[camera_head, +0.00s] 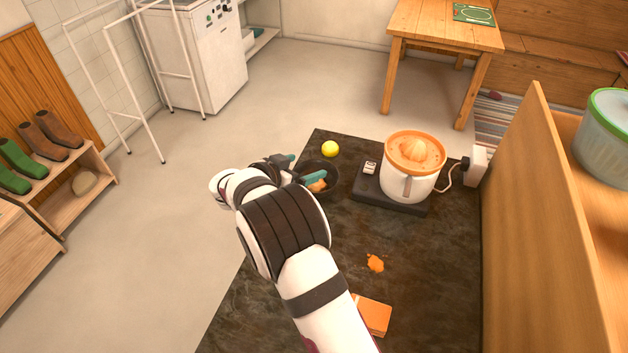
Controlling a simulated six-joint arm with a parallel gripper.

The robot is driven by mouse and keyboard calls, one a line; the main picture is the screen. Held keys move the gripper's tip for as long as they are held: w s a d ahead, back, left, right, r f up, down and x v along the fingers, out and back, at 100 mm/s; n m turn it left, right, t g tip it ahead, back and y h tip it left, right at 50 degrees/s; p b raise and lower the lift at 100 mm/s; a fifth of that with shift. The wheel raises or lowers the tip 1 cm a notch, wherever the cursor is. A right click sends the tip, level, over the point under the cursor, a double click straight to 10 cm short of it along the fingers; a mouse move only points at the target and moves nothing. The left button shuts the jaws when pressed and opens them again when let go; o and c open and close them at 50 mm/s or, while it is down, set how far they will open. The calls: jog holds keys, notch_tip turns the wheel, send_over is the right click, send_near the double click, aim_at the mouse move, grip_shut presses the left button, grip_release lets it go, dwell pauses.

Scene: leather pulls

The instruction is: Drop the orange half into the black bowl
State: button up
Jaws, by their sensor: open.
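The black bowl (331,192) stands on the dark counter, left of the juicer, and my arm hides part of it. An orange piece (318,187), which looks like the orange half, shows inside the bowl beside a teal fingertip. It is small and partly covered, so its exact shape is unclear. My gripper (300,169) is open at the bowl, with one teal finger over the bowl's inside and the other near its far left rim. I see nothing held between the fingers.
A white and orange juicer (412,165) on a black base stands to the right. A yellow ball-like fruit (330,149) lies behind the bowl. An orange splash (375,262) and an orange block (372,315) are nearer. A wooden panel (545,230) bounds the counter's right side.

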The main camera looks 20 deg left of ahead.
jog(key=v, duration=0.9)
jog(key=s+d+r+m+g+h, duration=0.1)
jog(key=s+d+r+g, duration=0.1)
jog(key=d, duration=0.6)
jog(key=s+d+r+g+h, duration=0.1)
jog(key=s+d+g, duration=0.15)
jog(key=d, duration=0.55)
jog(key=s+d+r+m+g+h, duration=0.1)
jog(key=s+d+r+g, duration=0.15)
jog(key=d, duration=0.65)
jog(key=s+d+g+y, duration=0.45)
jog(key=s+d, duration=0.35)
jog(key=s, duration=0.6)
jog(key=s+a+f+y, duration=0.1)
jog(key=s+y, duration=0.3)
jog(key=s, duration=0.5)
jog(key=shift+a+f, duration=0.2)
jog(key=shift+a, duration=0.7)
